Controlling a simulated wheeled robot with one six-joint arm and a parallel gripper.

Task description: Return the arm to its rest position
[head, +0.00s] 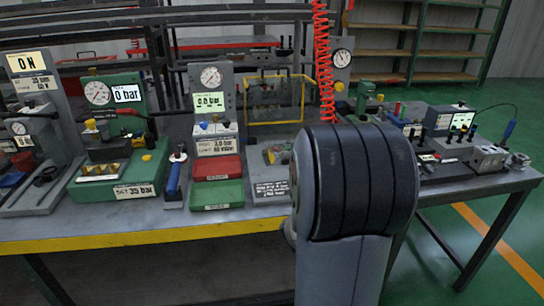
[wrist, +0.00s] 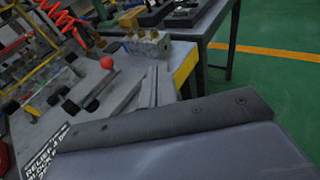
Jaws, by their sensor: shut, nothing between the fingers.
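My arm (head: 345,200) stands upright in the middle foreground of the head view, in front of the bench's front edge. Its large dark rounded joint covers part of the bench, and my gripper is hidden in that view. In the wrist view my gripper (wrist: 154,72) shows as two thin grey fingers close together beyond the grey housing at the bottom. It is shut and nothing shows between the fingers. The bench top lies beyond them.
The bench (head: 150,237) has a yellow front edge. It carries gauge stations, a red tray (head: 216,168), a green tray (head: 217,193) and a blue-handled tool (head: 173,178). A red coiled hose (head: 323,60) hangs behind my arm. Green floor (head: 500,215) is open at right.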

